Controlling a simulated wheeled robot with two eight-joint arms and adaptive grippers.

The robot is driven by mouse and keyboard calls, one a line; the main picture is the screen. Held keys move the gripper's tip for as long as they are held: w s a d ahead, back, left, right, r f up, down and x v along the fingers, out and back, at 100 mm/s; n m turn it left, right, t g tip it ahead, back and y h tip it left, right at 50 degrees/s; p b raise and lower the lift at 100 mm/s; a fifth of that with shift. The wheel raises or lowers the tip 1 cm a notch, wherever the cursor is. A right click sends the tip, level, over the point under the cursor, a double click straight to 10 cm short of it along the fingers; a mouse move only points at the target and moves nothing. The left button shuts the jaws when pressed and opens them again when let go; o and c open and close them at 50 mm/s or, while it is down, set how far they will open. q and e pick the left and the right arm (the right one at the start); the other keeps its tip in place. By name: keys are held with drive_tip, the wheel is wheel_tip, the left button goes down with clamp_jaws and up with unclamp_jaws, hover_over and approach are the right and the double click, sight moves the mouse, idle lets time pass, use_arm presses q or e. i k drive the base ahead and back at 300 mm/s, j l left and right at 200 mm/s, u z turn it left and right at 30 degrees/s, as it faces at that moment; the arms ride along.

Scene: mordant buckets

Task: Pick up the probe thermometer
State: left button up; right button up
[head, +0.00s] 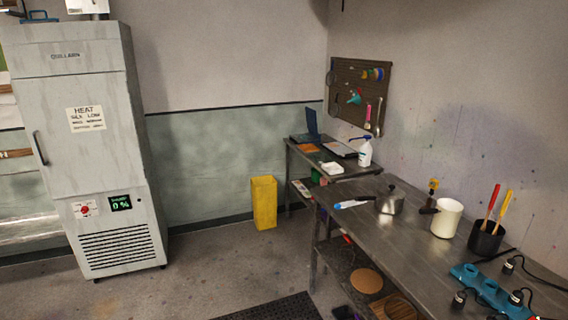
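A slim white and blue item (350,204) lies near the left edge of the metal worktable (400,240), with a thin dark part reaching toward the metal pot. It looks like the probe thermometer, but it is too small to be sure. Neither of my grippers shows in the head view, and nothing is seen holding the item.
A lidded metal pot (390,203), a cream pot (447,219) and a black holder (486,240) with red and yellow handles stand behind and right of it. Blue equipment (488,290) with cables sits at the front right. A yellow bin (264,203) stands on open floor.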

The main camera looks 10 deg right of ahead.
sight(434, 183)
drive_tip(key=i+l+z, duration=0.1)
drive_tip(key=i, duration=1.75)
drive_tip(key=i+j+z, duration=0.15)
drive_tip(key=i+z, duration=0.25)
drive_tip(key=i, duration=0.45)
